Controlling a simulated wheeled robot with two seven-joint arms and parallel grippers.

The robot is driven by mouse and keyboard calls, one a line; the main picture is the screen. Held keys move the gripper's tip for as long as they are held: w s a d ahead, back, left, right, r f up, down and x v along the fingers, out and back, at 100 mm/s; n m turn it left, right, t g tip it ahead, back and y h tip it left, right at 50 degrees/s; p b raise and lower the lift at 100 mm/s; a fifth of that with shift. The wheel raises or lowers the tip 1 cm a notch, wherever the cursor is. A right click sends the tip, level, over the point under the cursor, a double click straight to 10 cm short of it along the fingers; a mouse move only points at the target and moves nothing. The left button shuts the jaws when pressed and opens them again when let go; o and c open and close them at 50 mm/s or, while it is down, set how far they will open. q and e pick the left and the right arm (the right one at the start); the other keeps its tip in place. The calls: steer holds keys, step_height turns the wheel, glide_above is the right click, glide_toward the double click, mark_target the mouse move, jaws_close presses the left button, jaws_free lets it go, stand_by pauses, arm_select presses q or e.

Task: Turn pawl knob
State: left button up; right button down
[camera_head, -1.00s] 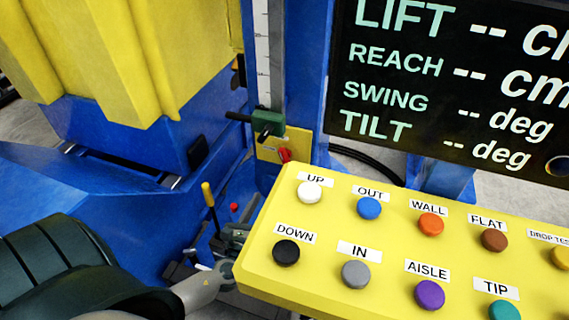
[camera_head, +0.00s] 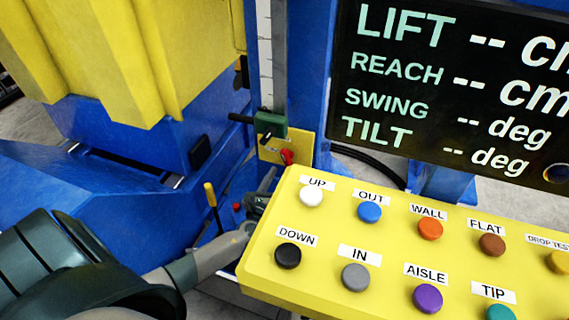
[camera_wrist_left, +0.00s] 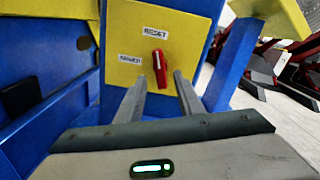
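The pawl knob is a small red knob (camera_head: 287,156) on a yellow plate (camera_head: 300,148) on the blue post. In the left wrist view the red knob (camera_wrist_left: 159,68) sits upright below a RESET label, with another label to its left. My left gripper (camera_head: 268,182) is just below the plate in the head view, partly hidden by the console's left corner. In the left wrist view its two fingers (camera_wrist_left: 160,76) are apart and point at the plate, one on each side below the knob. My right gripper is not in view.
A yellow button console (camera_head: 330,222) stands close at right of my left arm. A green block (camera_head: 271,124) with a black handle sits above the plate on the scale post. A yellow-topped lever (camera_head: 210,194) stands left of the gripper. A dark display (camera_head: 450,90) is behind.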

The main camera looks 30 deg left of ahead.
mark_target(287, 155)
arm_select(q)
steer(key=x, duration=0.5)
steer(key=shift+w, duration=0.25)
jaws_close()
